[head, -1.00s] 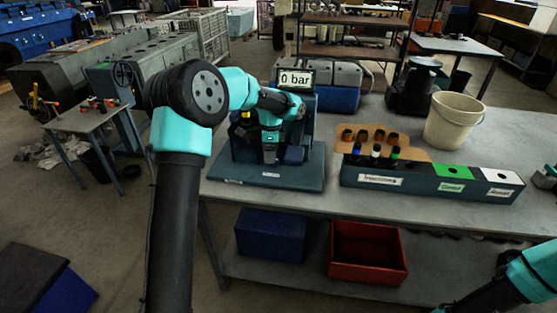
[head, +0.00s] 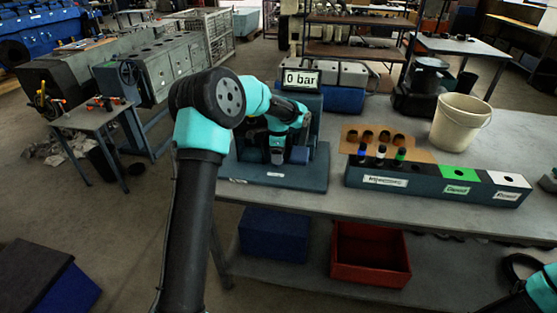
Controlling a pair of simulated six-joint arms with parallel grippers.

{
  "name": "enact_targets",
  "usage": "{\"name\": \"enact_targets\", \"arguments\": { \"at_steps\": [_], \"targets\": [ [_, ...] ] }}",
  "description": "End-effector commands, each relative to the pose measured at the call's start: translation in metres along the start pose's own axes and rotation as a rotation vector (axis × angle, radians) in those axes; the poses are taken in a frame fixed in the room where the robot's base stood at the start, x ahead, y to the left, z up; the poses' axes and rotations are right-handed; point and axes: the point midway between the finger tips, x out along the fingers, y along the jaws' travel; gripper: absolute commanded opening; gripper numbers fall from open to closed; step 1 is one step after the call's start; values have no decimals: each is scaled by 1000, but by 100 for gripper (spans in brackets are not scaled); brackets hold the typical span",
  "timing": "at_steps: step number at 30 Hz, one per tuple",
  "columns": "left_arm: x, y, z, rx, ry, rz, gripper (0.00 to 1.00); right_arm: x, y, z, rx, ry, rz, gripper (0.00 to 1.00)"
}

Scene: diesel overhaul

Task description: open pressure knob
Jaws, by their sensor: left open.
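The pressure test stand (head: 312,172) sits on the workbench, with a dark blue base plate and a display (head: 301,79) reading "0 bar". My left arm reaches over its left side. My left gripper (head: 277,158) points down in front of the stand's upright, above the base plate, and is open. I cannot make out anything between its fingers. A blue block (head: 299,155) is just right of it. I cannot pick out the pressure knob; my arm covers part of the stand. Of my right arm only a link shows at the lower right; its gripper is out of the picture.
Right of the stand, a long box (head: 420,185) has labelled green and white sections. A white bucket (head: 459,122) stands behind. A red bin (head: 370,255) and blue bin (head: 273,236) are below.

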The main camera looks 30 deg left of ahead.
Motion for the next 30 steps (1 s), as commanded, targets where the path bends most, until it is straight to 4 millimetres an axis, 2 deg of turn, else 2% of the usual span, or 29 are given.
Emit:
{"name": "enact_targets", "arguments": {
  "at_steps": [1, 6, 17, 30],
  "targets": [
    [8, 0, 0, 0, -1, 2, 69, 0, 0, 0, 0, 0, 0, 43],
    [26, 0, 1, 0, -1, 0, 69, 0, 0, 0, 0, 0, 0, 43],
    [31, 0, 0, 0, 0, -1, 69, 0, 0, 0, 0, 0, 0, 43],
    [31, 0, 0, 0, 0, -1, 28, 0, 0, 0, 0, 0, 0, 43]
  ]
}}
